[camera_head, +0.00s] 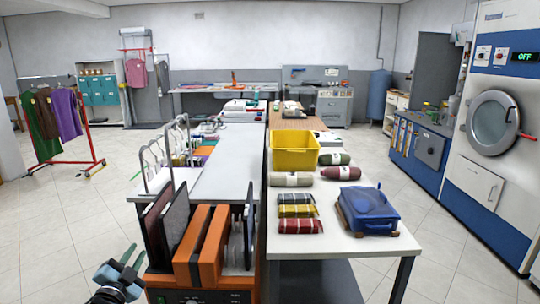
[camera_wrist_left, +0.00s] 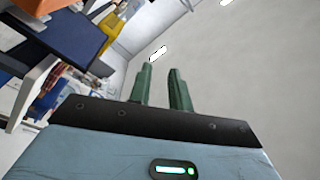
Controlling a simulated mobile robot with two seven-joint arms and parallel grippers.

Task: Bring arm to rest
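My left gripper (camera_head: 132,258) is at the lower left in the head view, over the floor to the left of the orange-and-black machine. In the left wrist view its two green fingers (camera_wrist_left: 160,78) stand apart with a gap and nothing between them. The wrist view is tilted, with pale wall behind the fingers. My right arm and gripper do not show in either view.
The orange-and-black machine (camera_head: 200,248) stands close to the right of my left gripper. A white table (camera_head: 335,247) holds a yellow bin (camera_head: 295,150), rolled cloths and a blue case (camera_head: 368,207). A red clothes rack (camera_head: 75,166) is further left. Tiled floor (camera_head: 50,235) lies open between.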

